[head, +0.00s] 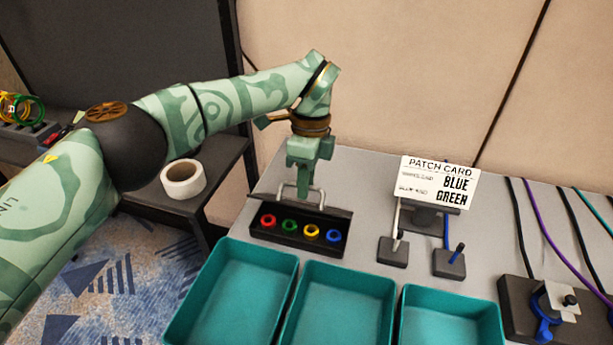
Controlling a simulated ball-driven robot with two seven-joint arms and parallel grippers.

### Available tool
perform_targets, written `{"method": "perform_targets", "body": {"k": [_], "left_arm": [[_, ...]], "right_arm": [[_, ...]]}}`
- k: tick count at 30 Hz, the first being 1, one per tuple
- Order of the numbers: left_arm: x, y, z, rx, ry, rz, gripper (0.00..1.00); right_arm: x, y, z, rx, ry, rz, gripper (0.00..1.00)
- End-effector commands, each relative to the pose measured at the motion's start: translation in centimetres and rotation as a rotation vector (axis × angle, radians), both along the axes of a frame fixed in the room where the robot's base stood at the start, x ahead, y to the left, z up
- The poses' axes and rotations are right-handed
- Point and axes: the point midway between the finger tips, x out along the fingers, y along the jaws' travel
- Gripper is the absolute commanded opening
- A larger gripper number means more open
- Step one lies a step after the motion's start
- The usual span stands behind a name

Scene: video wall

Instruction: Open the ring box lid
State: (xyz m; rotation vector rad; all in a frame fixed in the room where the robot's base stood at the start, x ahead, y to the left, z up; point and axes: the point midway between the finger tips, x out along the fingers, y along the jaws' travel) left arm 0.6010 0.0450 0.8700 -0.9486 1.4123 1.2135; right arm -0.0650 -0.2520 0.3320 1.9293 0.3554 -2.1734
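The ring box (298,243) is a dark box at the back left of the grey table. A row of rings shows in it: red (268,221), green (289,226), yellow (311,231) and blue (333,236). Its dark lid (336,213) appears raised along the back edge, with a pale metal handle (283,189) on it; its exact angle is unclear. My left gripper (304,192) points down at the handle, over the back of the box. Its fingers overlap the handle, and I cannot tell whether they grip it. My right gripper is out of view.
Teal trays (238,252) line the table's front. A patch card (438,180) stands behind small cable blocks (392,252). A dark cable unit (520,310) is at the right. A tape roll (183,180) lies on a dark side shelf at the left.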

Motion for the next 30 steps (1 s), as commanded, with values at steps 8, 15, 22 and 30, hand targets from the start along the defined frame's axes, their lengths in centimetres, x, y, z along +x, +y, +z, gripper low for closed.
{"method": "perform_targets", "body": {"k": [8,15,22,30], "left_arm": [[0.0,-0.1,0.4,-0.005,0.000,0.001,0.31],[0.3,-0.3,2.2,-0.006,-0.004,0.000,0.31],[1.3,-0.5,7.4,-0.004,-0.006,0.002,0.31],[2.2,-0.6,11.2,-0.002,-0.001,0.002,0.31]], "right_arm": [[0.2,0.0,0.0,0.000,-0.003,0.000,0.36],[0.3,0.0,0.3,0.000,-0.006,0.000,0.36],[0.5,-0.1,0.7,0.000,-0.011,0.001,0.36],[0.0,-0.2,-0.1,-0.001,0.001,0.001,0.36]]}}
